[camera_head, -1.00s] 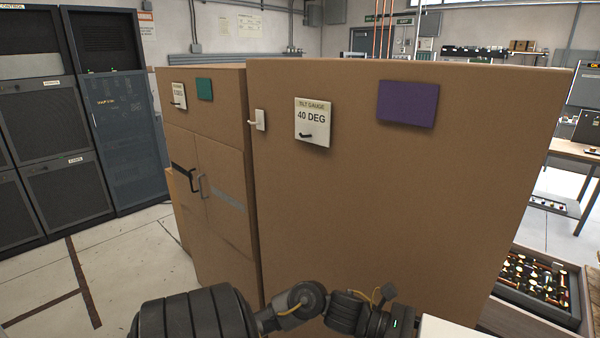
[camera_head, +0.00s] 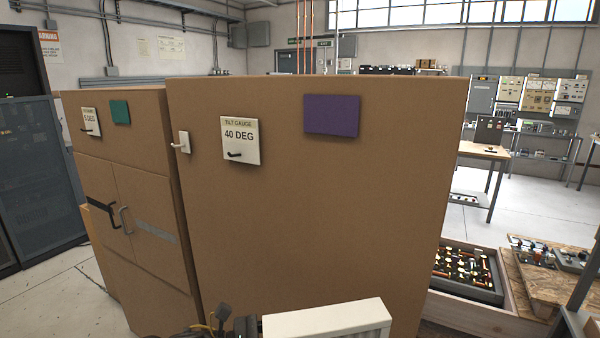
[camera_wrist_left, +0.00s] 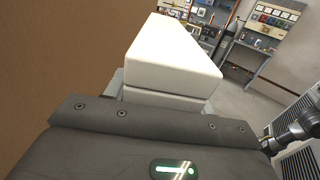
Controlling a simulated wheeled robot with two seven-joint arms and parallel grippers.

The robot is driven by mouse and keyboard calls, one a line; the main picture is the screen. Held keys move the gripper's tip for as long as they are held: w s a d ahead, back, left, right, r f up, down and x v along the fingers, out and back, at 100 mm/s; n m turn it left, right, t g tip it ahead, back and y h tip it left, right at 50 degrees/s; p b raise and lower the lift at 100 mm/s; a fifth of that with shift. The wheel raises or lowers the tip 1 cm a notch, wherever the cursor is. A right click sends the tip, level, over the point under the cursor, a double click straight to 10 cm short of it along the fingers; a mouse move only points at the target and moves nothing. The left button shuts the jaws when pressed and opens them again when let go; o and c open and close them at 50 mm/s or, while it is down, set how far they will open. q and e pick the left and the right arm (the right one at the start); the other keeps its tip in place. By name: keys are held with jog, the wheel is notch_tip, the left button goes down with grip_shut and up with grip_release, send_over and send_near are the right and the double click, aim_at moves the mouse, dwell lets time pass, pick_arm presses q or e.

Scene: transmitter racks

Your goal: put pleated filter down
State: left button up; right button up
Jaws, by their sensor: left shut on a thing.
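The pleated filter (camera_head: 335,320) is a white block with a ribbed side at the bottom centre of the head view. It also fills the upper middle of the left wrist view (camera_wrist_left: 172,62) as a pale block. My left gripper (camera_wrist_left: 165,97) is shut on it and holds it in front of the large brown cabinet. The fingertips are mostly hidden by the filter and the gripper body. The filter's lower part is cut off in the head view. My right gripper is not in view.
The large brown cabinet (camera_head: 320,210) carries a 40 DEG tilt gauge (camera_head: 241,141) and a purple plate (camera_head: 332,115). A second brown cabinet (camera_head: 135,180) stands to its left. A tray of small parts (camera_head: 468,272) lies at right, near a wooden pallet-like surface (camera_head: 550,285). Open floor lies beyond.

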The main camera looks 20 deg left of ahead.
pick_arm(q)
jog(key=shift+d+r, duration=0.15)
jog(key=shift+d, duration=0.1)
